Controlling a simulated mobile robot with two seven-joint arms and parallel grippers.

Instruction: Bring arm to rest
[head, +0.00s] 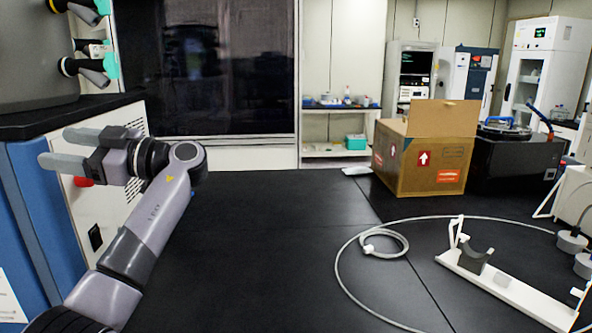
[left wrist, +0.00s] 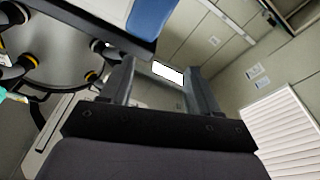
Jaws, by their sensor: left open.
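My left arm comes in from the lower left in the head view. My left gripper (head: 62,149) is raised above the black bench, points left and is open, with nothing between its fingers. Its fingertips are close in front of the freeze dryer's (head: 50,190) blue and white body, though I cannot tell the exact gap. In the left wrist view the two fingers of the left gripper (left wrist: 158,75) stand apart and empty, with wall and ceiling behind them. My right gripper is not in view.
A cardboard box (head: 420,178) stands on the black bench (head: 270,250), beside a dark device (head: 515,160). A white stand (head: 510,286) and a looped pale tube (head: 345,262) lie at the right. Valves (head: 88,68) stick out at the upper left. The middle of the bench is clear.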

